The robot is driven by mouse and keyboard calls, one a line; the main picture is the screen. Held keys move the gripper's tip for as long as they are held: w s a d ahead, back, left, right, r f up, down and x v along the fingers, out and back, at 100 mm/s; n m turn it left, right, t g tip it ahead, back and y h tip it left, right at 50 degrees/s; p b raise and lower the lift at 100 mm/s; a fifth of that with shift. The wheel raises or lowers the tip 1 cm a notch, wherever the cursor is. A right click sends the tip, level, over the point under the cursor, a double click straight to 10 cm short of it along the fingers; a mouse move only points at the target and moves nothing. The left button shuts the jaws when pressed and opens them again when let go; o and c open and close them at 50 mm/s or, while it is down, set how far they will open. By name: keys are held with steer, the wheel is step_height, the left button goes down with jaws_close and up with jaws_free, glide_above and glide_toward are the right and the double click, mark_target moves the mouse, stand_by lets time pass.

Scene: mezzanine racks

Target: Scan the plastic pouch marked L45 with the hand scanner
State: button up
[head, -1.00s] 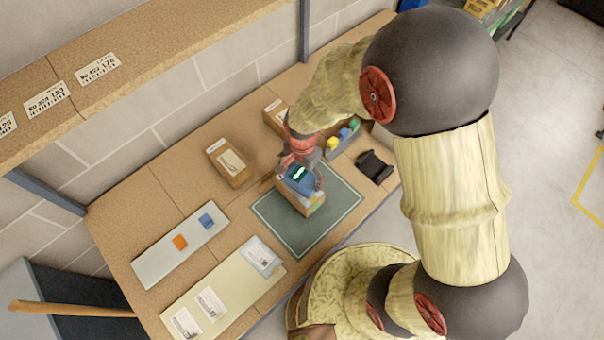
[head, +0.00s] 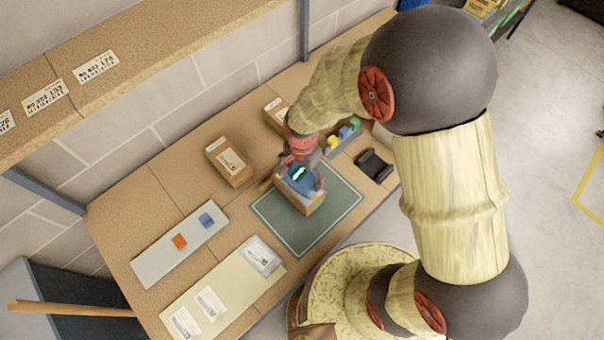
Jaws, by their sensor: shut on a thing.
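My gripper (head: 301,176) is shut on a blue device with a lit green patch, which looks like the hand scanner (head: 296,181). It is held over a small cardboard box (head: 313,207) on the green mat (head: 325,223). I cannot tell whether the scanner touches the box. A pale, bluish flat pouch with a white label (head: 259,256) lies at the upper right end of the cream board, apart from my gripper. Its print is too small to read, so I cannot confirm L45.
A cardboard box (head: 229,162) and another (head: 275,113) stand towards the wall. A grey bin with coloured items (head: 343,141) and a black holder (head: 374,165) are right of my gripper. A grey tray (head: 167,262) and the cream board (head: 228,288) lie left. A shelf (head: 150,40) overhangs the back.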

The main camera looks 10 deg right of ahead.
steer(key=shift+f+b, duration=0.35)
steer(key=shift+f, duration=0.15)
steer(key=shift+r, duration=0.15)
stand_by(0.3)
steer(key=shift+r+p, duration=2.5)
steer(key=shift+r, duration=0.9)
